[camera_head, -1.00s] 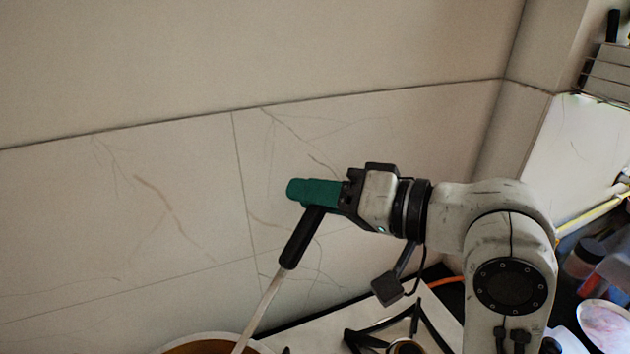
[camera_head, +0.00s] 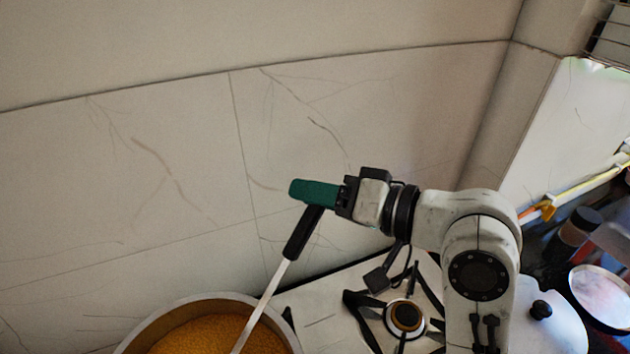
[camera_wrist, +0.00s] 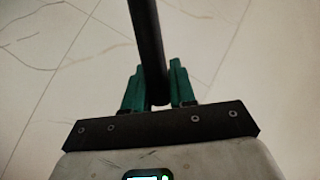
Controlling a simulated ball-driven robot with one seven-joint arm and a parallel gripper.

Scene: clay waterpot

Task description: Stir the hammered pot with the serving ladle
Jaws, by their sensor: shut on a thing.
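The serving ladle (camera_head: 301,236) has a black handle and a pale metal shaft. It slants down to the left into the pot, and its lower end is out of view. My gripper (camera_head: 312,195) has green fingers and is shut on the top of the black handle. In the wrist view the ladle handle (camera_wrist: 149,45) stands between the two green fingers of my gripper (camera_wrist: 157,90). The pot (camera_head: 150,312) is at the bottom left, cut off by the frame, with a pale rim and a grainy orange-brown filling. The ladle's bowl does not show.
A stove burner (camera_head: 405,317) with black grates lies right of the pot. A tiled wall (camera_head: 120,190) rises close behind. A lid with a black knob (camera_head: 541,310), dark jars (camera_head: 578,228) and a round pale dish (camera_head: 603,295) crowd the right side.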

